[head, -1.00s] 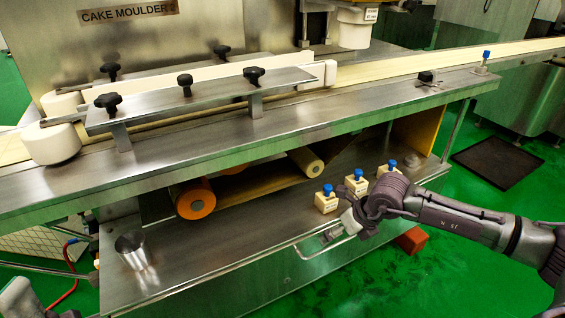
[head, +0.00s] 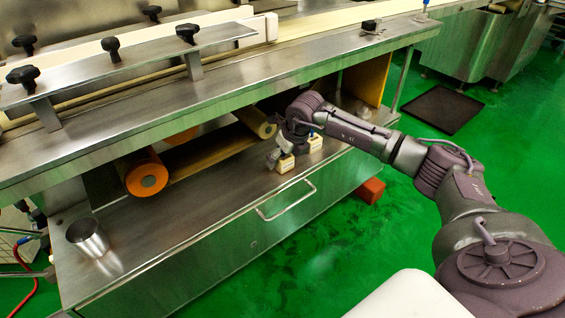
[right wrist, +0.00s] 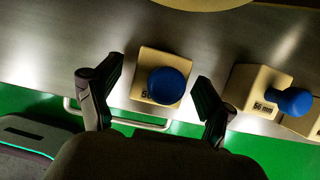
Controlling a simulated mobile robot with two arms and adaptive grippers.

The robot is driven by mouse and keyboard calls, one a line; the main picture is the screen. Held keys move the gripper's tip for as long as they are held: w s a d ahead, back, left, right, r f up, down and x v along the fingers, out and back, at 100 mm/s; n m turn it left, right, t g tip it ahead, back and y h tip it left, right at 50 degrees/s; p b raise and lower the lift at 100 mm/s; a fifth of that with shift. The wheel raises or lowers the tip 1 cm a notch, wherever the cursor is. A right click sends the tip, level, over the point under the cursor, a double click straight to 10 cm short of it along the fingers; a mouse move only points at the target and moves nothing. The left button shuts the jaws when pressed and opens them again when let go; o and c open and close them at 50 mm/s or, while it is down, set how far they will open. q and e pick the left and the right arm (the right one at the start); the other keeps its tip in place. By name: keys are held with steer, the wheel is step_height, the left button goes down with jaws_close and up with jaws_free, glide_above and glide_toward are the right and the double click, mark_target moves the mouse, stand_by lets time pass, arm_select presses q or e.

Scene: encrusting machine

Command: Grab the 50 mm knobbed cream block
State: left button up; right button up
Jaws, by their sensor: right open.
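The cream block with a round blue knob (right wrist: 162,93) lies between my right gripper's fingers in the right wrist view. Its label is mostly covered by the knob; a "5" shows at its start. In the head view this cream block (head: 285,166) stands on the lower steel shelf, its knob hidden by my gripper. My right gripper (head: 277,153) is open just above it, one finger on either side in the right wrist view (right wrist: 160,70), with gaps to the block. My left gripper is not in view.
A second knobbed block (right wrist: 257,90) stands to the right, with another partly seen beyond it. A steel cup (head: 87,237) stands at the shelf's left. Orange-ended rollers (head: 147,181) and the upper conveyor ledge (head: 200,95) are behind and above. A drawer handle (head: 287,203) juts out in front.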

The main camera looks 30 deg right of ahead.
steer(key=shift+w+f+b, duration=0.35)
steer(key=shift+w+f, duration=0.05)
steer(key=shift+f, duration=0.2)
steer(key=shift+w, duration=0.1)
steer(key=shift+c, duration=0.3)
steer(key=c, duration=1.2)
steer(key=shift+c, duration=0.2)
steer(key=shift+r, duration=0.2)
